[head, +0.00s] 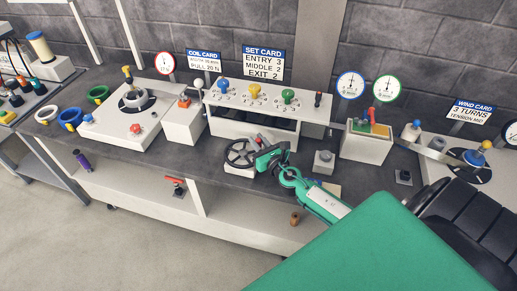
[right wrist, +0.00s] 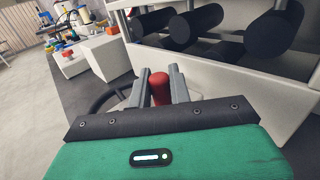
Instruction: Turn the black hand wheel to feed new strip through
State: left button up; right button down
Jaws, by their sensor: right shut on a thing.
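The black hand wheel (head: 229,156) sits on a white base at the front of the white roller stand (head: 216,96), near the middle of the bench. Part of its dark rim shows in the right wrist view (right wrist: 96,103). My right gripper (head: 262,146) is at the right side of the wheel. In the right wrist view, its two grey fingers (right wrist: 160,84) stand on either side of a red upright handle (right wrist: 160,89) and are shut on it. The gripper hides part of the wheel. Several black rollers (right wrist: 196,25) show inside the stand. My left gripper is not in view.
The set card (head: 263,62) reads ENTRY 3, MIDDLE 2, EXIT 2 above blue, yellow and green knobs. A coil unit (head: 118,127) stands at left. A white box with a red lever (head: 366,143) and the wind card (head: 470,113) are at right.

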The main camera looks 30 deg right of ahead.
jog(key=y+b, duration=0.1)
jog(key=n+y+b, duration=0.1)
jog(key=w+n+y+b, duration=0.1)
jog(key=shift+d+f+y+b, duration=0.2)
jog(key=shift+f+y+b, duration=0.1)
jog(key=shift+b, duration=0.1)
pick_arm(q)
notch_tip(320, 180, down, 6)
jog(key=b, duration=0.1)
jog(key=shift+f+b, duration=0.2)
jog(key=shift+b, duration=0.1)
pick_arm(e)
jog(key=shift+w+r+n+y, duration=0.2)
jog(key=shift+r+n+y, duration=0.05)
jog(key=shift+n+y, duration=0.4)
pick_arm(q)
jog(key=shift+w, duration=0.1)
pick_arm(e)
jog(key=shift+g+y, duration=0.25)
jog(key=shift+g, duration=0.05)
jog(key=c, duration=1.3)
grip_release()
